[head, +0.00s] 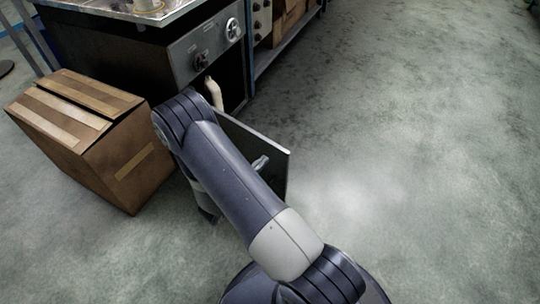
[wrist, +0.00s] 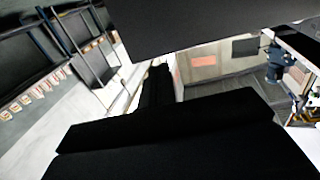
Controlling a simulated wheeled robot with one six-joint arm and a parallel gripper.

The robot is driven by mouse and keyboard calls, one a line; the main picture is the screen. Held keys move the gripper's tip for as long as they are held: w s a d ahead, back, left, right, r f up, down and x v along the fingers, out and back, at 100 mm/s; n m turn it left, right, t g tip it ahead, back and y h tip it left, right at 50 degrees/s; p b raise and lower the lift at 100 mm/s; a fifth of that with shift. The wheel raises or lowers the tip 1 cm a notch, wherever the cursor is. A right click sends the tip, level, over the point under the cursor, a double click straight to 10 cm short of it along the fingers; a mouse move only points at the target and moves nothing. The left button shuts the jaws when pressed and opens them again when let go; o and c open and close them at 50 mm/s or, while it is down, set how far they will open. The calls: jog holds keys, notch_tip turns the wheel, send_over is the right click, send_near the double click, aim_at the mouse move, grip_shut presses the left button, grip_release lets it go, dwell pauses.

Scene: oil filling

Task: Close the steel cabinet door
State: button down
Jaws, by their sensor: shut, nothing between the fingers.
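The steel cabinet (head: 207,50) stands at the upper left of the head view. Its door (head: 268,143) hangs open, standing out from the front into the room. A small metal handle (head: 260,163) shows on the door face. My arm crosses in front and hides part of the door and the opening. In the wrist view, my gripper (wrist: 158,85) is a dark shape rising from below, shut and empty. A dark flat panel (wrist: 205,22), perhaps the door, fills the top of that view. I cannot tell whether my gripper touches it.
A taped cardboard box (head: 82,125) stands on the floor left of my arm, close to it. A pale pipe (head: 214,93) shows at the cabinet opening. A shelf (head: 285,38) stands right of the cabinet. The concrete floor (head: 420,150) on the right is clear.

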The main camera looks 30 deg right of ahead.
aim_at(276, 148)
jog(key=shift+b+x, duration=0.4)
jog(key=shift+x, duration=1.95)
jog(key=shift+d, duration=0.1)
